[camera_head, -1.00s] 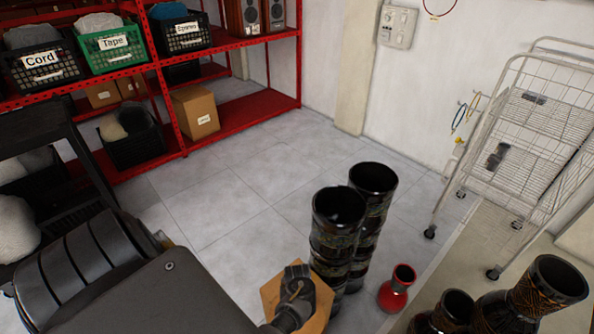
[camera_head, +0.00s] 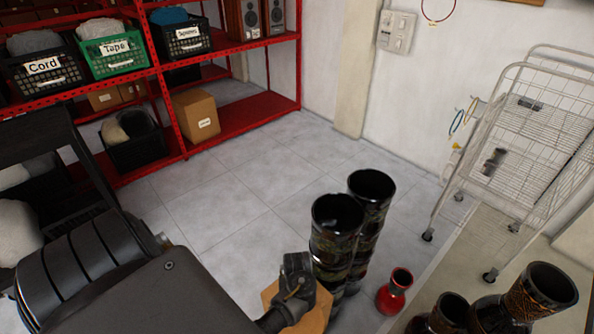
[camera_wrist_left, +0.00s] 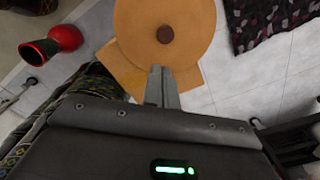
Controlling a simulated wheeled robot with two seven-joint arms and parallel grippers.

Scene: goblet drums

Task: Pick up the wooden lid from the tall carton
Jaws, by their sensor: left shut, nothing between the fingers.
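The wooden lid (camera_wrist_left: 180,15) is a round, light brown disc with a dark round knob (camera_wrist_left: 165,34) in the left wrist view. It lies over the tall carton (camera_wrist_left: 187,78), whose tan corners show past its edge. In the head view my left gripper and arm cover part of the carton (camera_head: 318,316), and I cannot make out the lid there. My left gripper (camera_head: 297,283) is over the carton. In the left wrist view its fingertips (camera_wrist_left: 160,70) are shut and empty, pointing toward the knob with a gap between. My right gripper is not in view.
Two tall dark drums (camera_head: 338,235) stand close beside the carton, with a red goblet drum (camera_head: 394,291) to their right. More dark drums (camera_head: 535,297) stand at the lower right, near a wire cart (camera_head: 520,130). Red shelving (camera_head: 240,122) lines the back left. Floor between is clear.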

